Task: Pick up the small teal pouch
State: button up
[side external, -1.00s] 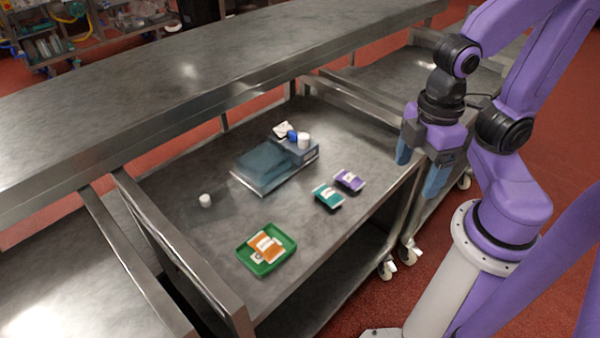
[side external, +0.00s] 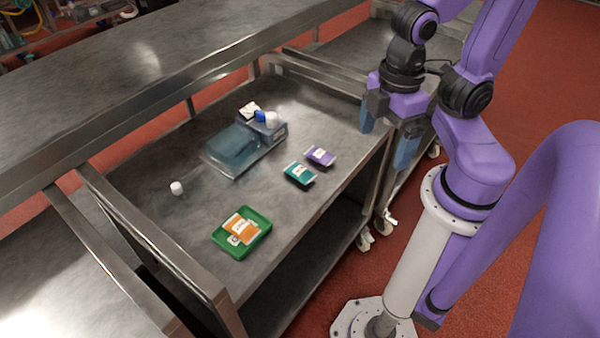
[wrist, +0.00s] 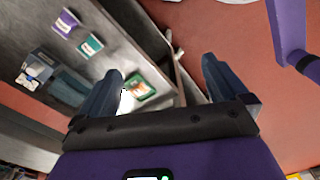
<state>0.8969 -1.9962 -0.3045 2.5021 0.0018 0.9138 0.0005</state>
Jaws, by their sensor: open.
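The small teal pouch (side external: 299,174) lies flat on the metal cart top, near its right edge, with a white label. It also shows in the wrist view (wrist: 90,45), left of my fingers. A purple pouch (side external: 320,156) lies just behind it, apart from it or nearly so. My gripper (side external: 386,140) is open and empty, fingers pointing down, to the right of both pouches near the cart's edge and higher than its top.
A green tray (side external: 263,236) with orange pouches stands at the front of the cart. A blue-grey bin-like box (side external: 235,150) with small items beside it stands behind the pouches. A white cap (side external: 176,188) lies left. Raised steel rails border the cart's left.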

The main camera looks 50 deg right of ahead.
jog(key=w+a+f, duration=0.1)
jog(key=w+f, duration=0.1)
jog(key=w, duration=0.4)
jog(key=n, duration=0.4)
send_over(300, 168)
notch_tip(300, 168, down, 10)
notch_tip(300, 168, down, 17)
jog(key=shift+a+r, duration=0.1)
jog(key=c, duration=0.8)
jog(key=shift+r, duration=0.1)
